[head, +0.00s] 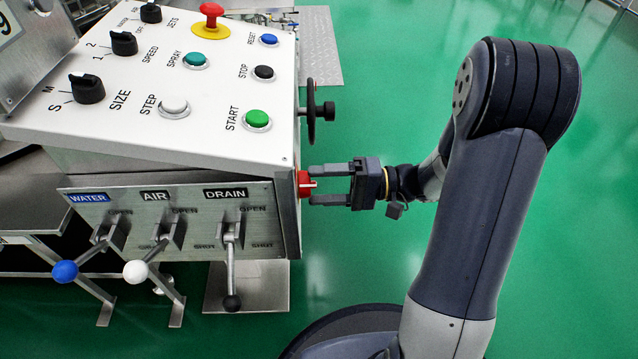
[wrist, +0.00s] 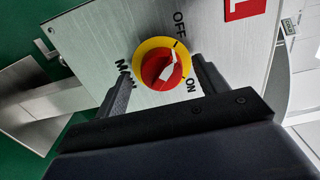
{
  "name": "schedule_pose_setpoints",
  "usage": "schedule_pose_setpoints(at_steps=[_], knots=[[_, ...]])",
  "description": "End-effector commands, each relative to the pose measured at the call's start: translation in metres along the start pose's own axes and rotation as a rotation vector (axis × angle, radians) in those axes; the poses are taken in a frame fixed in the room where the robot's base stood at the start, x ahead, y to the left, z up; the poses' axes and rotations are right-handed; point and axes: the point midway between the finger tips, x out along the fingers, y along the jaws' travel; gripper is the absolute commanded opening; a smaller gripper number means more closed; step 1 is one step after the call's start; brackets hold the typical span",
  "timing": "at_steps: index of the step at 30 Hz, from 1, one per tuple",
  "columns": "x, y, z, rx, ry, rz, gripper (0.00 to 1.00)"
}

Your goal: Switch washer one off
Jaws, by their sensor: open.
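The red main switch knob (wrist: 158,70) sits on a yellow ring on a metal panel marked OFF, ON and MAIN. A white pointer mark shows on the knob; I cannot tell surely which label it points to. A red plate with a white 1 (wrist: 243,8) is on the same panel. In the head view the knob (head: 303,180) is on the right side of the control box. My gripper (head: 313,185) is open, its fingers level with the knob from the right. In the wrist view the fingers (wrist: 160,82) stand on either side of the knob, with visible gaps.
The control box (head: 190,150) carries buttons and dials on top, with a red emergency stop (head: 211,12). A black handwheel (head: 311,111) juts out just behind my gripper. Water, air and drain levers (head: 230,265) stick out in front. Green floor (head: 370,60) is open to the right.

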Motion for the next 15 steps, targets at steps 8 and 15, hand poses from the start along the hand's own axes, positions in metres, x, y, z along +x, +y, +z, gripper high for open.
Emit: schedule_pose_setpoints(at_steps=[8, 15], knots=[[-0.051, -0.003, -0.001, 0.001, 0.006, 0.000, 0.68], [-0.088, -0.002, 0.000, 0.001, 0.003, 0.001, 0.68]])
